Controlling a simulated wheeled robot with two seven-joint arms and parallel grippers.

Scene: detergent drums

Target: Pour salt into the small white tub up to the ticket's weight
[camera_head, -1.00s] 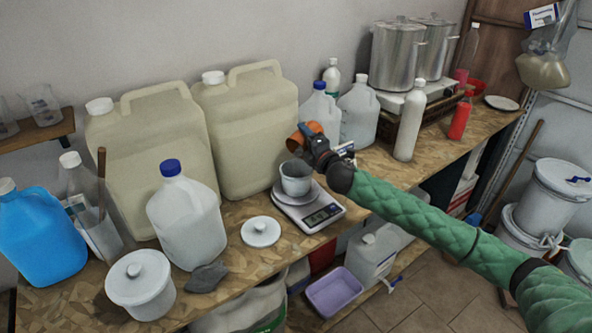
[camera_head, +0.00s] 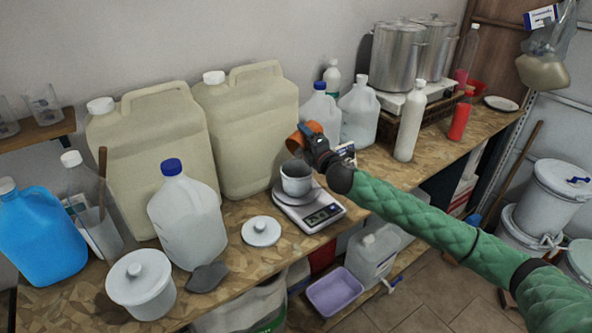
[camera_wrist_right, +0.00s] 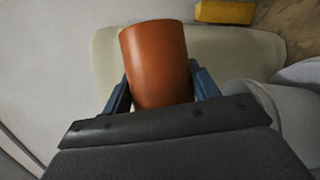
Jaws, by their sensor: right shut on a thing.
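The small white tub (camera_head: 296,180) stands open on a digital kitchen scale (camera_head: 309,208); the figures on its display are too small to read. My right gripper (camera_head: 305,137) is shut on an orange-brown cup (camera_head: 295,141) and holds it tilted above and behind the tub. The cup also shows between the blue fingers in the right wrist view (camera_wrist_right: 155,62). Its inside is hidden, and I cannot see salt falling. A white lid (camera_head: 261,231) lies on the bench left of the scale. The ticket cannot be made out for certain. My left gripper is not in view.
Two large beige canisters (camera_head: 152,160) stand behind on the wooden bench. A blue-capped white jug (camera_head: 187,217), a lidded white pot (camera_head: 141,284) and a blue jug (camera_head: 40,240) crowd the left. White bottles (camera_head: 359,112) stand right of the cup. A purple basin (camera_head: 335,291) sits below.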

